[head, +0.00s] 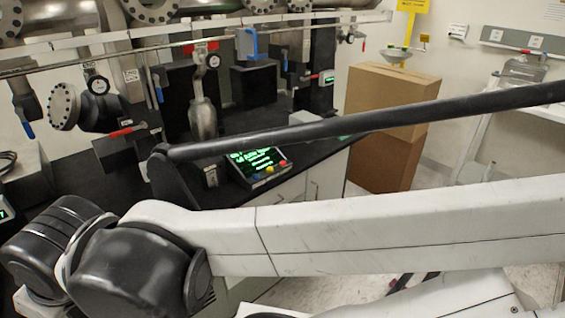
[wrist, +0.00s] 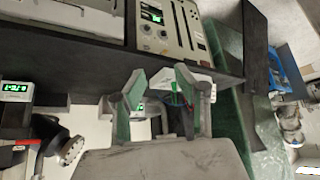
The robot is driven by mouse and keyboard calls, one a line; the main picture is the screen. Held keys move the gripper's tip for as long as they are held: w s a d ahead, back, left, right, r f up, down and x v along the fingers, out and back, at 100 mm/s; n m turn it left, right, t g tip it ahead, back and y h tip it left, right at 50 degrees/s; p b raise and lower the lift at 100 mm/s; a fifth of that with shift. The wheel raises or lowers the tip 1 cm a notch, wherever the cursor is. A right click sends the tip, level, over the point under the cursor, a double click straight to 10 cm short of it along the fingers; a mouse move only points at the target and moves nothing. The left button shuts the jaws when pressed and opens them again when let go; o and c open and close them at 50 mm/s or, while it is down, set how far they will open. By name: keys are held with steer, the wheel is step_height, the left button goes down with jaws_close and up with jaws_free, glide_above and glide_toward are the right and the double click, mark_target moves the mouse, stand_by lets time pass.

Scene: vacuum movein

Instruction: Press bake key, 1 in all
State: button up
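No key with a readable bake label shows. In the wrist view, a pale control panel (wrist: 178,28) with a small green display (wrist: 151,14) and several round knobs or buttons stands beyond my gripper on a dark shelf. I cannot tell which unit carries the bake key. My gripper (wrist: 160,78) shows in the wrist view with its two green-padded fingers apart and nothing held between them. It is short of the panel. I cannot make it out in the head view.
Pipes, gauges and valves (head: 97,88) crowd the black bench. A cardboard box (head: 388,120) stands right of it. A dark shelf edge (wrist: 90,52) crosses the wrist view. A device with a green readout (wrist: 16,88) is at its left. My arm hides much of the bench front.

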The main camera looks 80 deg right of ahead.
jaws_close()
stand_by(1.2)
